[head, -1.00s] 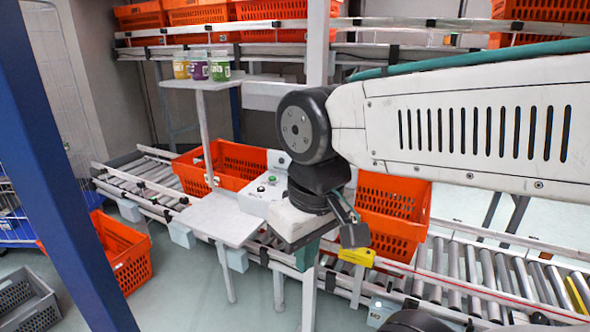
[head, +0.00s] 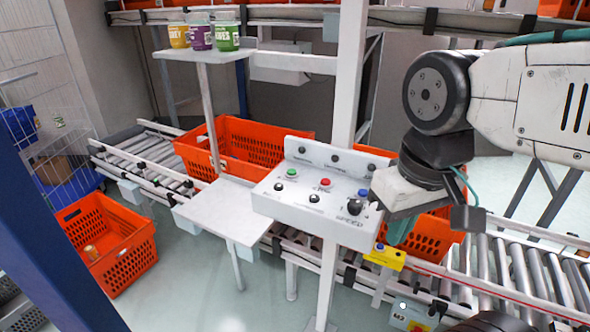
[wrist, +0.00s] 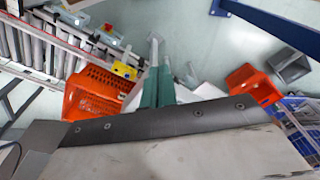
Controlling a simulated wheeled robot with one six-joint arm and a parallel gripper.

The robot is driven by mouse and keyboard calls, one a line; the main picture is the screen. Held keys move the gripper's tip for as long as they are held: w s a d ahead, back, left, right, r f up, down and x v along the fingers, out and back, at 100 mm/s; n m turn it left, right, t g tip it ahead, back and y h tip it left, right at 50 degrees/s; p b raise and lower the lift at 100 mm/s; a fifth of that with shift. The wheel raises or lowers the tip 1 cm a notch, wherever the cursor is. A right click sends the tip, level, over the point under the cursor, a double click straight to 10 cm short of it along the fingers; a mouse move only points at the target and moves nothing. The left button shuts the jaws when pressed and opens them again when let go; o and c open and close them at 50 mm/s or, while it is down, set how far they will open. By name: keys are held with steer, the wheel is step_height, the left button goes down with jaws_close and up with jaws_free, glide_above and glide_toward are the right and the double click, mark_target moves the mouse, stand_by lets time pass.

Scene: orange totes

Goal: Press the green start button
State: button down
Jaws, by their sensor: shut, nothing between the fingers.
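The green button (head: 291,173) is on the upper left of a white control box (head: 268,207) in the head view. A red button (head: 325,182), black knobs and other small buttons share its sloping face. My gripper (head: 398,232) is at the right end of the box, teal fingers pointing down, apart from the green button. In the wrist view the teal fingers (wrist: 158,86) are together with nothing between them. The green button cannot be made out in the wrist view.
A white post (head: 346,90) rises behind the box. A small white shelf (head: 220,212) stands to its left. Orange totes (head: 250,148) sit on the roller conveyor (head: 150,170). Jars (head: 200,32) stand on a higher shelf. A yellow box (head: 384,257) is below my gripper.

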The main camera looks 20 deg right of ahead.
steer(key=w+a+r+m+t+y, duration=0.1)
steer(key=w+a+m+y, duration=0.15)
steer(key=w+m, duration=0.45)
steer(key=w+a+r+m+t+y, duration=0.1)
steer(key=w+a+m+t, duration=0.15)
steer(key=w, duration=0.75)
steer(key=m+t, duration=0.4)
steer(key=m, duration=0.9)
glide_above(295, 173)
steer(key=shift+w+f+g, duration=0.1)
steer(key=shift+f+g, duration=0.15)
steer(key=shift+f, duration=0.5)
steer(key=shift+f, duration=0.1)
steer(key=shift+f, duration=4.3)
steer(key=shift+f, duration=0.4)
